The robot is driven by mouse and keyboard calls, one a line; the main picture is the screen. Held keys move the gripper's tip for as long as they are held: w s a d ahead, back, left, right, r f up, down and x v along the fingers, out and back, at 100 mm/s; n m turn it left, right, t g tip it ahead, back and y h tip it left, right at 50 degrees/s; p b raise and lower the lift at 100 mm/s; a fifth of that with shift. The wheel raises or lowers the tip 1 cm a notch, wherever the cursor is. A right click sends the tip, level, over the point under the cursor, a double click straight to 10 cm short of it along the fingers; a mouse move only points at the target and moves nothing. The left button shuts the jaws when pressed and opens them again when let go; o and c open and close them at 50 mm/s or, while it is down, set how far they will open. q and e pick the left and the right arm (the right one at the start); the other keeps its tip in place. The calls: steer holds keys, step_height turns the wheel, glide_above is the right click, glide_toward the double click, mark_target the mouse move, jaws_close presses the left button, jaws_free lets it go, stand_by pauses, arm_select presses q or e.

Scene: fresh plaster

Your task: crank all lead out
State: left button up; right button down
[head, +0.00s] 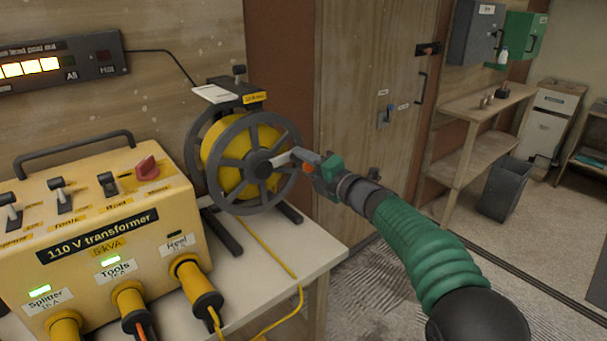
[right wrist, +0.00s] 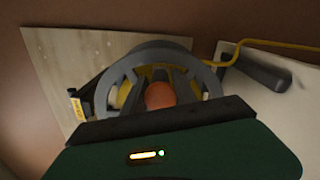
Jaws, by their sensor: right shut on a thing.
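The cable reel (head: 215,140) stands on the bench, with dark spoked flanges and yellow lead (head: 225,165) wound on its drum. A light crank arm (head: 286,157) runs from its hub to the right. My right gripper (head: 314,168) is shut at the crank's end, on the orange crank knob (right wrist: 160,95), which shows in the right wrist view in front of the reel's spokes. Yellow lead (head: 272,252) runs off the reel across the bench. The lead-paid-out display (head: 60,62) shows several lit bars; its All and Halt lamps look dark. My left gripper is out of view.
A yellow 110 V transformer (head: 100,235) with plugs stands left of the reel. The white bench top (head: 320,250) ends just right of the reel. A wooden door (head: 370,110), shelf bench (head: 480,120) and grey bin (head: 505,188) stand behind. The floor to the right is open.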

steer(key=shift+s+a+r+n+b, duration=0.1)
steer(key=shift+a+r+n+b, duration=0.1)
steer(key=shift+r+n, duration=0.3)
steer(key=shift+a+r+n+b, duration=0.15)
steer(key=shift+r+n, duration=0.1)
steer(key=shift+n, duration=0.45)
steer(key=shift+d, duration=0.1)
steer(key=c, duration=1.3)
jaws_free()
steer(key=shift+o, duration=0.7)
steer(key=shift+r, duration=0.15)
steer(key=v, duration=1.7)
steer(key=shift+b, duration=0.35)
